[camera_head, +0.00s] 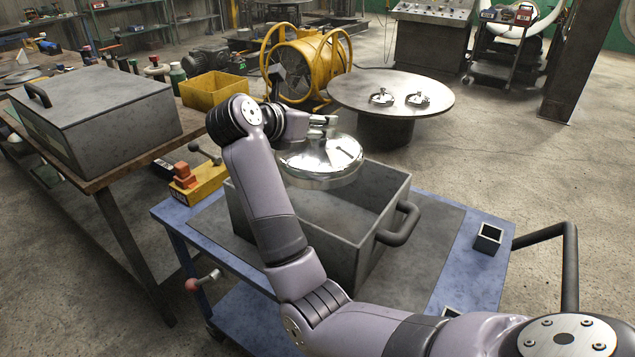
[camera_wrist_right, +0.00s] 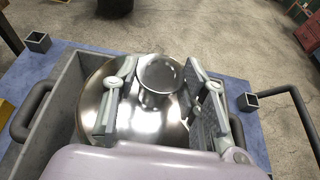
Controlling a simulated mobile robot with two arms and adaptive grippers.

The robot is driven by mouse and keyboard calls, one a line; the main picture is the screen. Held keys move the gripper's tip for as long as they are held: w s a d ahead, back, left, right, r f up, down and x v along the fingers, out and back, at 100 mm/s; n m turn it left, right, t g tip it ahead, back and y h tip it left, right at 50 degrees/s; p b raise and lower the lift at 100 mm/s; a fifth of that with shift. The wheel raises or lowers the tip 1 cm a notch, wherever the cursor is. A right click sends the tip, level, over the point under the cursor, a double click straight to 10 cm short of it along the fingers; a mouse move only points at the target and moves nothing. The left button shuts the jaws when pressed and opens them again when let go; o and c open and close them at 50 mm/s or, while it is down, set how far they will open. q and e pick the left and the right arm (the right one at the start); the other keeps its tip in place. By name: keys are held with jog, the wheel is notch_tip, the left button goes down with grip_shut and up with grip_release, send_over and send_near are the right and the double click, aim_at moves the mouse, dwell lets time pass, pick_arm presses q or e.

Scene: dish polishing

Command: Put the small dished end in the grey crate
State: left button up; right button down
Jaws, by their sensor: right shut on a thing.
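The small dished end (camera_head: 318,166) is a round, shiny metal dish with a raised neck in its middle. It hangs almost level above the open grey crate (camera_head: 336,256), over the crate's back part. My right gripper (camera_head: 322,124) is shut on the dished end from above. In the right wrist view the dished end (camera_wrist_right: 98,90) shows below the fingers, with its neck between them. The crate's rim and a dark handle also show there. The crate's visible inside looks empty; its floor is partly hidden by my arm. My left gripper is not in view.
The crate stands on a blue cart (camera_head: 470,290) with a dark mat. A yellow block with clamps (camera_head: 200,183) lies left of it. A workbench with a grey lidded box (camera_head: 95,115) stands left. A round table (camera_head: 390,95) and yellow fan are behind.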

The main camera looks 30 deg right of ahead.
aim_at(316, 159)
jog(key=f+p, duration=0.1)
jog(key=f, duration=0.7)
jog(key=shift+d+f, duration=0.2)
jog(key=shift+f, duration=0.35)
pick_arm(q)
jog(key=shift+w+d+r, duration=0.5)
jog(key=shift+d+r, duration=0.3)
pick_arm(e)
notch_tip(316, 159, down, 5)
jog(key=shift+r, duration=0.2)
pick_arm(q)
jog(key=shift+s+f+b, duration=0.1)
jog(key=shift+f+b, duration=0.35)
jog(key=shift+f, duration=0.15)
pick_arm(e)
jog(key=shift+a+f, duration=0.1)
jog(key=shift+f, duration=0.45)
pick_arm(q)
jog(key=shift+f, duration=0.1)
pick_arm(e)
jog(key=shift+f, duration=0.15)
